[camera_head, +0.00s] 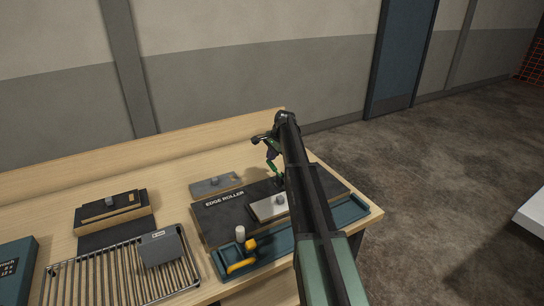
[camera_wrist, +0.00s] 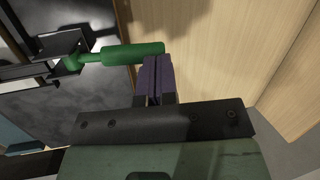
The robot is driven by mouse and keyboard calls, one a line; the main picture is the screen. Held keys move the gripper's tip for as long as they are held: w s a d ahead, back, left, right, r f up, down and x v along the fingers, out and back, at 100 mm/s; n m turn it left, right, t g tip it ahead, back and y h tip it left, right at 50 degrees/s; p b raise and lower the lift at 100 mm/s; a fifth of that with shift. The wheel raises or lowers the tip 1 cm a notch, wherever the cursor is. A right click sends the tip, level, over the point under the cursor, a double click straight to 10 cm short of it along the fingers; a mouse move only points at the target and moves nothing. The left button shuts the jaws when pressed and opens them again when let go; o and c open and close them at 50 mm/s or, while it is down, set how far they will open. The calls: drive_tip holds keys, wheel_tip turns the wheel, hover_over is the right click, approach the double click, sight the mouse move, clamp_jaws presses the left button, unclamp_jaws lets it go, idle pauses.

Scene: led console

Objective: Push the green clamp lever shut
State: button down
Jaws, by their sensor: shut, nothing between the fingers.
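The green clamp lever (camera_wrist: 132,53) shows in the wrist view as a thick green handle on a thinner rod, running to a dark metal clamp bracket (camera_wrist: 62,45) at the left. My gripper (camera_wrist: 152,62) is shut and empty. Its purple fingertips are at the right end of the handle, overlapping its lower edge in the picture; I cannot tell whether they touch it. In the head view my arm hides much of the clamp area, and the small green parts there are too small to tell apart clearly.
The dark "EDGE ROLLER" board (camera_head: 215,218) bears a light metal block (camera_head: 266,209). A grey plate (camera_head: 214,185) lies behind it. A teal tray (camera_head: 348,212) with a yellow tool (camera_head: 242,264) lies in front. A slatted rack (camera_head: 95,281) stands left. The bench back is clear.

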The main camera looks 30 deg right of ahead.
drive_tip(key=shift+r, duration=0.1)
drive_tip(key=w+d+r+p, duration=0.2)
drive_tip(key=w+r+p, duration=0.2)
drive_tip(key=r+p, duration=0.4)
drive_tip(key=shift+r+p, duration=0.35)
drive_tip(key=shift+p, duration=0.1)
drive_tip(key=shift+w, duration=0.1)
drive_tip(key=s+a+f+n+b, duration=0.1)
drive_tip(key=s+a+n, duration=0.4)
drive_tip(key=s+a, duration=0.4)
drive_tip(key=s+a+f+n+g+h+b, duration=0.1)
drive_tip(key=s+a+n, duration=0.4)
drive_tip(key=s, duration=1.4)
drive_tip(key=s+a+f+n+g+h+b, duration=0.1)
drive_tip(key=s+a+n, duration=0.4)
drive_tip(key=s+a, duration=0.8)
drive_tip(key=shift+s+f+b, duration=0.65)
drive_tip(key=shift+s+f, duration=0.35)
drive_tip(key=shift+s, duration=0.1)
drive_tip(key=a, duration=0.2)
drive_tip(key=shift+s+a+f+n, duration=0.25)
drive_tip(key=shift+a+n, duration=0.05)
drive_tip(key=shift+n, duration=0.1)
drive_tip(key=shift+w, duration=0.1)
